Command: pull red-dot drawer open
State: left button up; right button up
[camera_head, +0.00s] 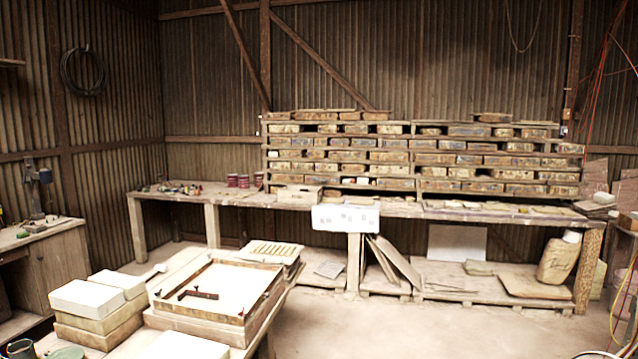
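I cannot make out a drawer with a red dot in this view. A white box-like piece (345,217) with small faint reddish and grey marks on its front stands at the front edge of the long back bench. The marks are too small to tell whether one is a red dot. Neither of my grippers shows in the head view.
The long bench (400,207) runs along the back wall under a rack (421,172) of wooden blocks. A near table at the lower left carries a wooden frame (238,331) and pale blocks (87,298). The floor (400,335) at centre right is clear.

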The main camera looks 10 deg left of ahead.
aim_at(312, 178)
jog(key=i+j, duration=0.15)
jog(key=i, duration=1.05)
jog(key=i+j, duration=0.15)
jog(key=i, duration=1.85)
jog(key=i+l, duration=0.15)
jog(key=i, duration=0.65)
jog(key=i+u, duration=0.1)
jog(key=i, duration=0.7)
jog(key=i+l, duration=0.2)
jog(key=i, duration=0.6)
jog(key=i+j, duration=0.2)
jog(key=i, duration=0.25)
jog(key=i+j, duration=0.2)
jog(key=i, duration=0.25)
jog(key=i+j, duration=0.2)
jog(key=i, duration=0.3)
jog(key=i+j, duration=0.2)
jog(key=j, duration=0.15)
jog(key=i+j, duration=0.2)
jog(key=j, duration=0.15)
jog(key=i+j, duration=0.2)
jog(key=j, duration=0.9)
jog(key=i+j, duration=0.15)
jog(key=j, duration=0.6)
jog(key=j+u, duration=0.1)
jog(key=j, duration=0.6)
jog(key=i, duration=0.05)
